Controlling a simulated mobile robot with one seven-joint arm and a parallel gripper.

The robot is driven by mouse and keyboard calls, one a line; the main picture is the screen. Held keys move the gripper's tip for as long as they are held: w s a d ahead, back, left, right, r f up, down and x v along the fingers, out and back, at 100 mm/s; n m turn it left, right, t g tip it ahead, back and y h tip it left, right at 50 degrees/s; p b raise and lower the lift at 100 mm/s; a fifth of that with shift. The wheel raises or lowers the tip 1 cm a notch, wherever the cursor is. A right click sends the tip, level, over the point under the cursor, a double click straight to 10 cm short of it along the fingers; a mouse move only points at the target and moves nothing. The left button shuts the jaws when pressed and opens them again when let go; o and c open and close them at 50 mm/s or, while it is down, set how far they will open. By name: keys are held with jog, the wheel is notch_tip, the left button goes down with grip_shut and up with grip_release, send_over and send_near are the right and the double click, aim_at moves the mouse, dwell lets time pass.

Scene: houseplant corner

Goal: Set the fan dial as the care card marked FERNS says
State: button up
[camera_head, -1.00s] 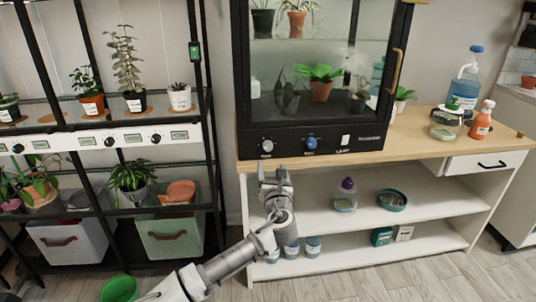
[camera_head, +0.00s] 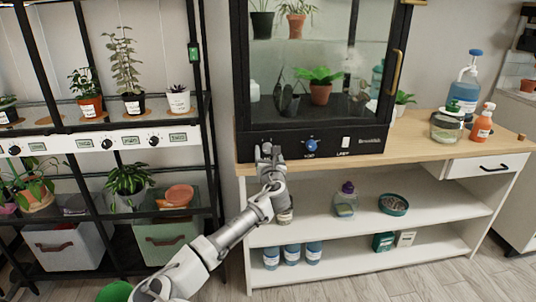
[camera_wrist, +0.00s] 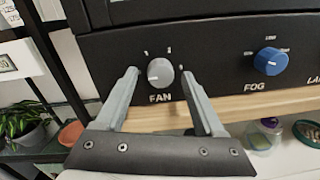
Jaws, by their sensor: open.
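The fan dial (camera_wrist: 160,72) is a light grey knob above the word FAN on the cabinet's black front panel. Small marks are spaced around it; its exact setting is hard to tell. My gripper (camera_wrist: 158,78) is open, with one finger to the left of the dial and one to the right; I cannot tell whether they touch it. In the head view my gripper (camera_head: 267,153) is at the left part of the panel and mostly hides the dial. No card legibly marked FERNS shows.
A blue FOG dial (camera_wrist: 269,61) is right of the fan dial, with a lamp switch (camera_head: 346,143) further right. The glass plant cabinet (camera_head: 318,85) stands on a wooden worktop (camera_head: 415,150). A black plant rack (camera_head: 206,110) stands close on the left.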

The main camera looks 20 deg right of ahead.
grip_shut()
jog(key=shift+r, duration=0.1)
dwell(0.3)
jog(key=shift+r+m+p, duration=0.1)
jog(key=shift+m+p, duration=0.75)
jog(key=shift+m, duration=0.25)
jog(key=m+p, duration=0.2)
jog(key=m, duration=0.1)
jog(key=m+p, duration=0.1)
jog(key=m, duration=0.5)
jog(key=shift+m+y+p, duration=0.3)
jog(key=shift+p, duration=0.05)
jog(key=m, duration=0.5)
jog(key=m+b, duration=0.2)
jog(key=m, duration=0.4)
jog(key=shift+y+b, duration=0.3)
jog(key=shift+b, duration=0.05)
